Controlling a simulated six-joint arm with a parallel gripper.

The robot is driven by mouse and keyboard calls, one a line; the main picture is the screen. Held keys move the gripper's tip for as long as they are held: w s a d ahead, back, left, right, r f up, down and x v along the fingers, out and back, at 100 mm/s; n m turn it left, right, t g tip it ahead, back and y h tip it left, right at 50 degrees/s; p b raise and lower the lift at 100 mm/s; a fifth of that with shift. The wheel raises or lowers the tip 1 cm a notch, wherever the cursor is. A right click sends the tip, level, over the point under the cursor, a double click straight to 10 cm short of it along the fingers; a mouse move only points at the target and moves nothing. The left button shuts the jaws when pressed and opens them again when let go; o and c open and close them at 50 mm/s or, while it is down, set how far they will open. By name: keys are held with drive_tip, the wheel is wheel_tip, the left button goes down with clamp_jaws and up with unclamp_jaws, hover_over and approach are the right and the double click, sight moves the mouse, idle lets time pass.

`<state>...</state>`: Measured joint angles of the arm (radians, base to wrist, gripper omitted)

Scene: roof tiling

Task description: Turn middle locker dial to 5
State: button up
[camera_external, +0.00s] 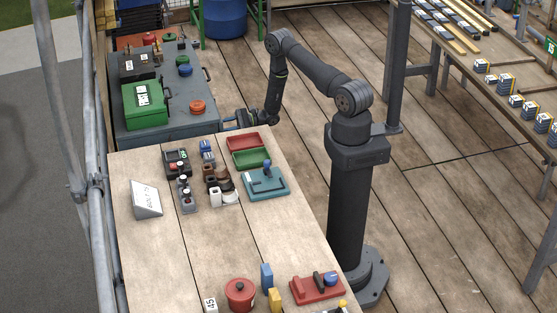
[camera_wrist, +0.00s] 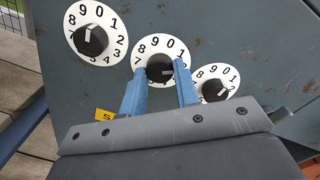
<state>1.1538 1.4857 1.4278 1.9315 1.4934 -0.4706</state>
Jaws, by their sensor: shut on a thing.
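The middle dial is a white numbered disc (camera_wrist: 152,41) with a black knob (camera_wrist: 160,68), on a dark grey-blue locker panel (camera_wrist: 225,35) in the wrist view. My gripper (camera_wrist: 161,75) has its two blue fingers on either side of this knob and is shut on it. The knob's pale mark lies toward its right side; the exact number it meets is unclear. The fingers and gripper body hide the disc's lower digits. In the external view my gripper (camera_external: 227,123) reaches the right side of the grey locker (camera_external: 190,118); the dials do not show there.
A left dial (camera_wrist: 90,40) and a right dial (camera_wrist: 214,90) flank the middle one closely. A yellow label (camera_wrist: 104,115) is partly hidden at lower left. Below my arm, a workbench (camera_external: 290,240) holds red and green trays (camera_external: 249,157) and a teal fixture (camera_external: 266,182).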

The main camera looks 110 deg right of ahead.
drive_tip(key=m, duration=1.2)
drive_tip(key=m+h, duration=0.1)
drive_tip(key=m, duration=1.1)
drive_tip(key=shift+a+f+h, duration=0.1)
drive_tip(key=shift+h, duration=0.2)
drive_tip(key=shift+m, duration=0.5)
drive_tip(key=o, duration=1)
drive_tip(key=shift+c, duration=0.2)
drive_tip(key=s, duration=1.7)
drive_tip(key=shift+s+a+f, duration=0.2)
drive_tip(key=shift+a+f, duration=0.05)
drive_tip(key=shift+f, duration=0.05)
